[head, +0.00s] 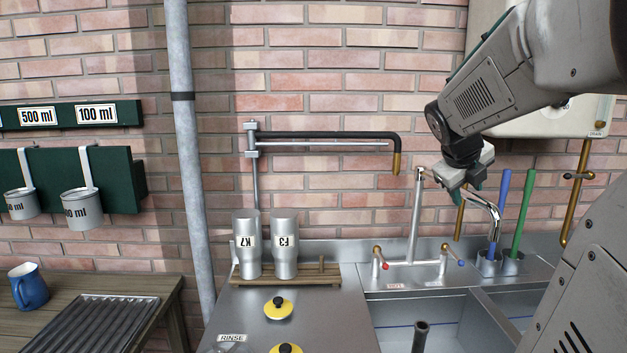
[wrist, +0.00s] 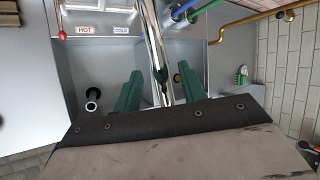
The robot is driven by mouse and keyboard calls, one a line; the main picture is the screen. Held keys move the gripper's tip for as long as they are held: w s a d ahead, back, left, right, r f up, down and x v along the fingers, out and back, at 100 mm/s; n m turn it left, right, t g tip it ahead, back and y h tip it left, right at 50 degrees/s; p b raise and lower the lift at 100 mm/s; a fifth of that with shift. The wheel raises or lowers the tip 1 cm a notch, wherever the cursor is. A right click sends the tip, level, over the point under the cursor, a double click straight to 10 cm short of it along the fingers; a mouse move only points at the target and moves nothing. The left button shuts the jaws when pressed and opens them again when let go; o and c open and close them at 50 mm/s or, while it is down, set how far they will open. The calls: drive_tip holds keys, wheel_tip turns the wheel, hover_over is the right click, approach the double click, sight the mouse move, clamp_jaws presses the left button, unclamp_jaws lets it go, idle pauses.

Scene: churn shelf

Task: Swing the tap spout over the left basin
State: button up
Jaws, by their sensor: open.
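The chrome tap stands behind the sink, its upright (head: 415,222) rising between red and blue levers. Its spout (head: 490,207) reaches right, passes behind my gripper and curves down on the right-basin side. My gripper (head: 468,190) is at the spout. In the wrist view, its two green fingers (wrist: 160,72) are open, with the chrome spout (wrist: 152,35) running between them; I cannot tell whether either finger touches it. The left basin (head: 395,312) has a dark standpipe (head: 420,335) in it. The right basin (head: 515,300) is partly hidden by my arm.
Blue and green brush handles (head: 524,213) stand in holders right of the spout. A brass pipe (head: 577,190) is farther right. A black swing arm with a brass tip (head: 396,163) hangs left of the tap. Metal canisters (head: 285,245) stand on a wooden rack on the left drainboard.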

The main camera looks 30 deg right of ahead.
drive_tip(key=v, duration=0.7)
drive_tip(key=shift+a+r, duration=0.15)
drive_tip(key=shift+r, duration=0.1)
